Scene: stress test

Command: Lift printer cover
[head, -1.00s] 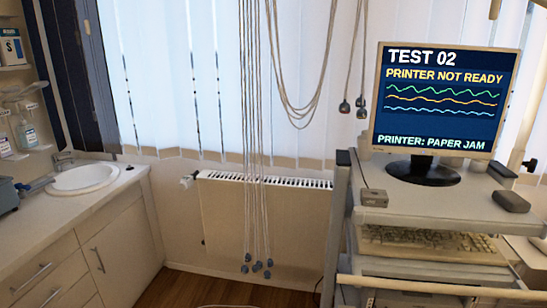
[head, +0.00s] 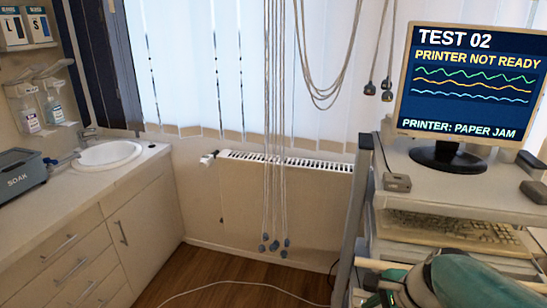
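No printer cover can be made out in the head view. The cart (head: 447,191) at the right carries a monitor (head: 470,82), which reads "PRINTER NOT READY" and "PRINTER: PAPER JAM". A keyboard (head: 450,229) lies on the shelf below it. A teal and grey rounded shape (head: 460,277) covers the lower right of the cart; it may be part of my arm, but I cannot tell. It hides what is on the lower shelves. My gripper's fingers are not seen.
Cables (head: 272,130) hang in front of the radiator (head: 285,200). A thin cord (head: 235,284) lies on the wooden floor, which is open between the cart and the drawer cabinet (head: 85,225). The sink (head: 108,155) and a grey SOAK box (head: 20,174) are at the left.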

